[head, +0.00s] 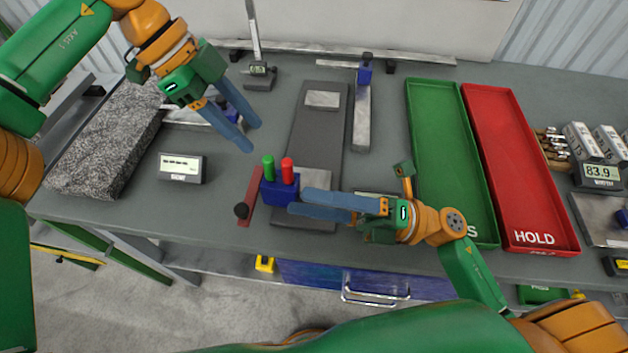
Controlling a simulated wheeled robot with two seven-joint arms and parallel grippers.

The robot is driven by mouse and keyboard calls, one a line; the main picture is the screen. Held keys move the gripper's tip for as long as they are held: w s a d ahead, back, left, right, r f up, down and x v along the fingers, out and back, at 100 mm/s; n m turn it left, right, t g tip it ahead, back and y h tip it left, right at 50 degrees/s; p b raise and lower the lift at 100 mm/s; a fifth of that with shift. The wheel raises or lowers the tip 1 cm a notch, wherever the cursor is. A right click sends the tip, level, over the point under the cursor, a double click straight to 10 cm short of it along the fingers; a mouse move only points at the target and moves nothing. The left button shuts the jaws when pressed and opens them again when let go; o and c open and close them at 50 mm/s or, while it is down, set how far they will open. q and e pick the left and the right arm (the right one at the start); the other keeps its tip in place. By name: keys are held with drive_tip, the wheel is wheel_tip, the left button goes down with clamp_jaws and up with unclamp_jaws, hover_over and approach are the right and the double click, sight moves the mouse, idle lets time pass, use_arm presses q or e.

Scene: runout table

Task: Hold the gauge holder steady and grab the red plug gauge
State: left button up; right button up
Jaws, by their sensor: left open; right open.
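The blue gauge holder (279,193) stands on the table in the middle of the head view. A green plug gauge (268,167) and the red plug gauge (287,170) stand upright in it, side by side, red on the right. My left gripper (249,138) is open and empty, above and behind the holder, with its fingers pointing down toward the right. My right gripper (296,202) is open at the holder's right side, fingers pointing left. Its fingertips are very close to the holder; I cannot tell whether they touch it.
A dark fixture plate (318,140) lies behind the holder. A granite block (105,150) is at left; green (445,160) and red (520,170) trays are at right.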

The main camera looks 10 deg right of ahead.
drive_tip(key=w+d+r+t+h, duration=0.1)
drive_tip(key=w+d+t+h, duration=0.35)
drive_tip(key=w, duration=0.65)
drive_tip(key=w+d+r+n+t+h, duration=0.3)
drive_tip(key=w+d+r+t+h, duration=0.55)
drive_tip(key=d+r, duration=0.6)
drive_tip(key=n+g+y, duration=0.5)
drive_tip(key=n+g, duration=0.4)
drive_tip(key=g, duration=0.1)
approach(281, 187)
drive_tip(key=w+r, duration=0.1)
drive_tip(key=w, duration=0.2)
drive_tip(key=w+d, duration=0.1)
drive_tip(key=w, duration=0.2)
drive_tip(key=w+r, duration=0.1)
drive_tip(key=w, duration=0.2)
drive_tip(key=shift+w+d+r, duration=0.25)
drive_tip(key=shift+w+r, duration=0.05)
drive_tip(key=shift+w, duration=0.1)
drive_tip(key=s+a+f+g, duration=0.2)
drive_tip(key=s+f, duration=0.1)
drive_tip(key=s+a+f+n+g, duration=0.1)
drive_tip(key=s+f, duration=0.1)
drive_tip(key=shift+s+a, duration=0.1)
drive_tip(key=shift+a, duration=0.25)
drive_tip(key=x, duration=0.7)
drive_tip(key=shift+s+a+f, duration=0.1)
drive_tip(key=shift+c, duration=0.9)
clamp_jaws()
